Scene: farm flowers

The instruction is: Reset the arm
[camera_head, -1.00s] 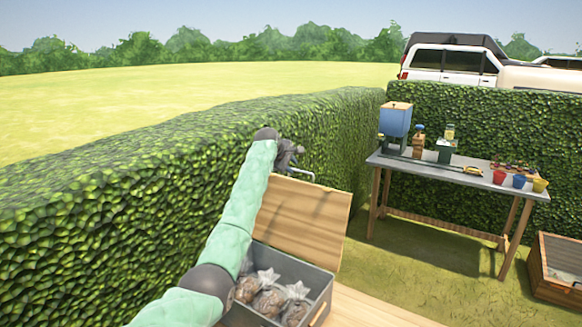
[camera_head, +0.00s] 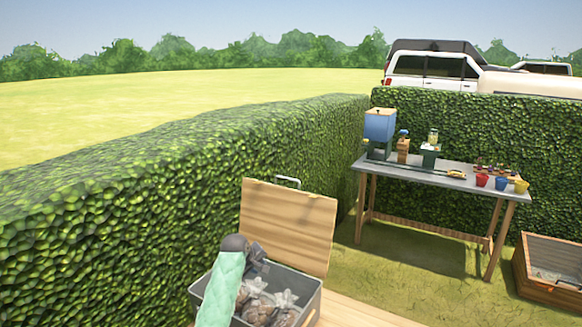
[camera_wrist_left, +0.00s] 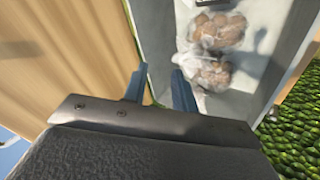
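My left arm comes up from the bottom of the head view, and its gripper (camera_head: 258,257) is over the grey box (camera_head: 202,287), near the back edge where the lid stands. In the left wrist view the two fingers (camera_wrist_left: 159,86) are apart with nothing held between them. Clear bags of brown bulbs (camera_head: 262,305) lie in the box, and they also show beyond the fingers in the wrist view (camera_wrist_left: 212,72). The wooden lid (camera_head: 290,225) stands open with a metal handle at its top. My right gripper is not in view.
A tall hedge (camera_head: 120,210) runs close along the left. A grey work table (camera_head: 440,177) at the back right holds a blue dispenser (camera_head: 379,124) and red, blue and yellow pots. A wooden framed box (camera_head: 550,290) sits at the right edge. Grass between is clear.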

